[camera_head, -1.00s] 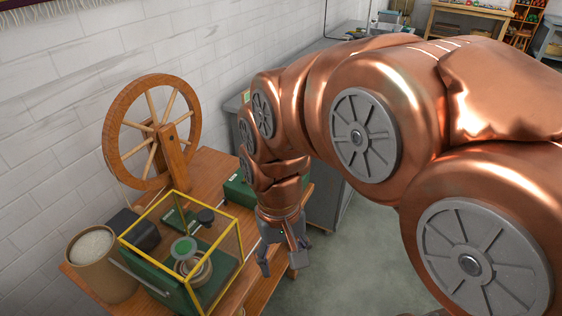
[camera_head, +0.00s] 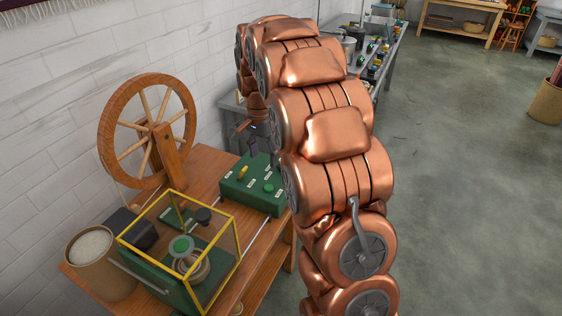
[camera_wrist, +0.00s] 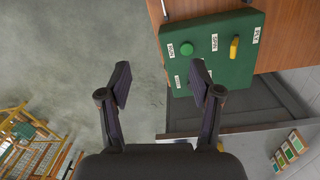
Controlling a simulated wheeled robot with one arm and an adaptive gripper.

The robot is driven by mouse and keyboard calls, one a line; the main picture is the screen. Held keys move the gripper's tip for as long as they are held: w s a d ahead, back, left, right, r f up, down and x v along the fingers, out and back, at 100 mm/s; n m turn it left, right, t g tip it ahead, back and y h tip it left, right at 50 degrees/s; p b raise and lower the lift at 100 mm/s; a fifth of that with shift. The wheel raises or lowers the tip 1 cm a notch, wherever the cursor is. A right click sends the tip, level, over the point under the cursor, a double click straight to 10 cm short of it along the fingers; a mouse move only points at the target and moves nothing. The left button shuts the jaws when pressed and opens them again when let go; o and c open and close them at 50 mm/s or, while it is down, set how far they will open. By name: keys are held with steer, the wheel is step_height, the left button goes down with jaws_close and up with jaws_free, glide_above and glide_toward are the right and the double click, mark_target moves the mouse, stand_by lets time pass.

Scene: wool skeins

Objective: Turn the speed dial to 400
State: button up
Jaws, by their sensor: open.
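The green control box (camera_head: 236,190) stands at the right end of the wooden table. It carries a yellow elongated knob (camera_head: 243,172), a round green knob (camera_head: 268,188) and small white labels. In the wrist view, the box (camera_wrist: 212,72) is at upper right, with the green knob (camera_wrist: 186,48) and yellow knob (camera_wrist: 234,47). My gripper (camera_wrist: 160,82) is open and empty, apart from the box. In the head view it is beyond the box, partly hidden by my arm.
A yellow-framed clear guard (camera_head: 180,238) encloses a spindle at the table's front. A wooden wheel (camera_head: 146,131) stands behind, and a tan bin (camera_head: 98,275) at left. A grey bench (camera_head: 236,112) is beyond the table. Open floor (camera_head: 470,190) lies to the right.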

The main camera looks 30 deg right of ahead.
steer(key=w+d+f+m, duration=0.5)
steer(key=w+d+f, duration=0.1)
steer(key=w+d, duration=0.25)
steer(key=m+p, duration=0.1)
steer(key=m, duration=0.2)
glide_toward(281, 167)
steer(key=shift+w+f+t, duration=0.1)
steer(key=shift+f+t, duration=0.1)
steer(key=shift+t, duration=0.2)
steer(key=shift+w+d+f, duration=0.2)
steer(key=shift+d+f, duration=0.15)
steer(key=shift+f+p, duration=1.45)
steer(key=shift+f, duration=2.5)
steer(key=c, duration=1.1)
